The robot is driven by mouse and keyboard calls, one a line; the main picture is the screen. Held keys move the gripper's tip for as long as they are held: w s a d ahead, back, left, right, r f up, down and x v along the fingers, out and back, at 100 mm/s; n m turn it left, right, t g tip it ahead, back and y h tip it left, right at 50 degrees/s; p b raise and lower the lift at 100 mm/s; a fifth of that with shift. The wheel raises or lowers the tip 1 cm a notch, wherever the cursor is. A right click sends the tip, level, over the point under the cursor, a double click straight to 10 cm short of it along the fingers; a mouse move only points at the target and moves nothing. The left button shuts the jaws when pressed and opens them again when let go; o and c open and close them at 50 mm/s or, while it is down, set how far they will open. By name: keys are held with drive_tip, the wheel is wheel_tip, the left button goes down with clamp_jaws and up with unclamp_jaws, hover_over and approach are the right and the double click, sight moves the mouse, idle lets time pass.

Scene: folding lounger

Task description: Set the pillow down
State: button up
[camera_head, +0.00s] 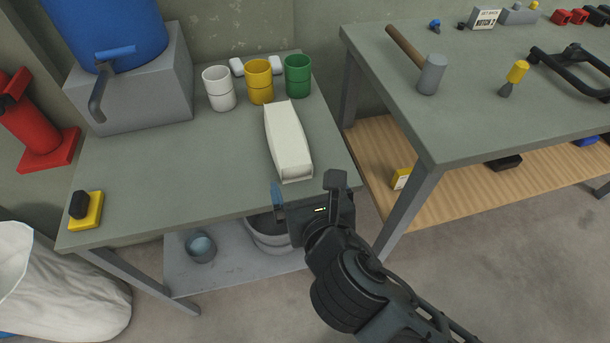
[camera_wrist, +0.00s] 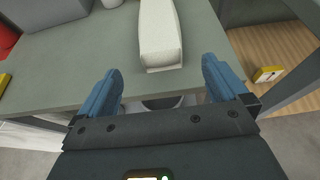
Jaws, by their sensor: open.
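The pillow (camera_head: 289,142) is a long, off-white block lying flat on the grey-green table, its near end close to the front edge. In the wrist view the pillow (camera_wrist: 160,35) lies ahead of my gripper, between the lines of the fingers but beyond their tips. My gripper (camera_head: 308,192) is at the table's front edge, just in front of the pillow's near end. In the wrist view its two blue fingers (camera_wrist: 160,80) are wide apart with nothing between them. The gripper looks apart from the pillow.
White (camera_head: 218,89), yellow (camera_head: 259,81) and green (camera_head: 298,76) cups stand behind the pillow. A blue container (camera_head: 115,30) on a grey block is at the back left. A yellow-and-black item (camera_head: 86,210) lies at the front left. A second table (camera_head: 480,120) with a hammer (camera_head: 431,75) stands right.

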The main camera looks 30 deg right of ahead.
drive_tip(key=shift+s+r, duration=0.1)
drive_tip(key=shift+s, duration=0.1)
drive_tip(key=s+d+f+m+y, duration=0.25)
drive_tip(key=s+m+y, duration=0.25)
drive_tip(key=s+m, duration=1.05)
drive_tip(key=s+r+m+t, duration=0.1)
drive_tip(key=s+r+m, duration=0.3)
drive_tip(key=s+m, duration=0.2)
drive_tip(key=s+d+r+m+t, duration=0.1)
drive_tip(key=s+r+m, duration=0.3)
drive_tip(key=m, duration=0.7)
drive_tip(key=shift+s+r+h, duration=0.35)
drive_tip(key=shift+s+h, duration=0.05)
drive_tip(key=shift+s, duration=0.65)
drive_tip(key=shift+c, duration=0.4)
